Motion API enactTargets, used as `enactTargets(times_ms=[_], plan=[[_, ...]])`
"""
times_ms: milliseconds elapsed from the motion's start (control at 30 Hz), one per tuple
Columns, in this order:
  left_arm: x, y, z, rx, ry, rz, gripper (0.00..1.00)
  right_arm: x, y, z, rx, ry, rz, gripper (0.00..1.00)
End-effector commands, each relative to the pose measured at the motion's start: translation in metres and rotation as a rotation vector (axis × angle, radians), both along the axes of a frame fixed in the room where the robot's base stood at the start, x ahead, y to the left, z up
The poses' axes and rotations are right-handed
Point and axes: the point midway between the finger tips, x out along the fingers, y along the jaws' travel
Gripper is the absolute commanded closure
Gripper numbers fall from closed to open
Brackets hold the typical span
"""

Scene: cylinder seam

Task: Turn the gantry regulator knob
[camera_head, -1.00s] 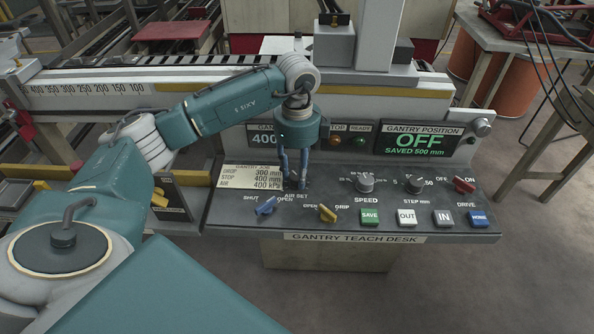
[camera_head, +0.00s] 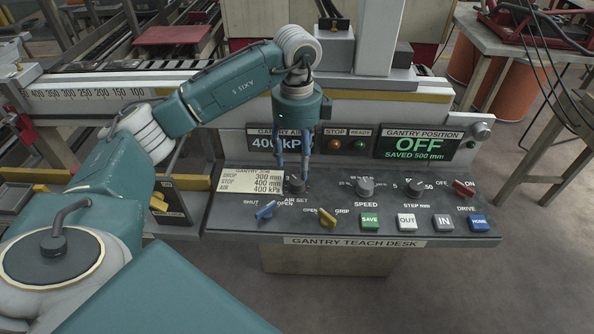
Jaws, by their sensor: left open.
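The gantry teach desk (camera_head: 345,215) stands ahead with its sloped panel facing me. The dark regulator knob (camera_head: 296,187), above the "AIR SET" label, sits at the panel's left part. My left gripper (camera_head: 292,170) points down just above this knob, with its two blue fingers apart and nothing between them. The fingers look clear of the knob. The gantry air display (camera_head: 266,141) reads 400 kPa, its right end partly covered by my finger. The job card (camera_head: 246,179) lists drop 300 mm, stop 400 mm, air 400 kPa. My right gripper is not in view.
The speed knob (camera_head: 365,187) and step knob (camera_head: 415,187) are to the right. Blue (camera_head: 265,209) and yellow (camera_head: 328,217) levers and several push buttons line the front. The gantry position display (camera_head: 417,144) reads OFF, saved 500 mm. A white column (camera_head: 379,40) rises behind.

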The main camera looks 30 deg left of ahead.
Motion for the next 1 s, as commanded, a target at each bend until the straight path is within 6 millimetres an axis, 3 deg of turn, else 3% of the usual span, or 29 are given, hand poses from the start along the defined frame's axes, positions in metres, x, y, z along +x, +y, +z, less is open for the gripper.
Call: enactTargets(times_ms=[100, 333, 1000], plan=[[0.001, 0.000, 0.027, -0.001, -0.005, 0.000, 0.48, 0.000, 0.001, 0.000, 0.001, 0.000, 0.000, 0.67], [0.001, 0.000, 0.056, -0.001, -0.002, 0.001, 0.48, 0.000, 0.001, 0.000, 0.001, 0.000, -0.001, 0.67], [0.000, 0.000, 0.062, -0.001, -0.001, 0.001, 0.48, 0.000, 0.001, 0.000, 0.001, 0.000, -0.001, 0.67]])
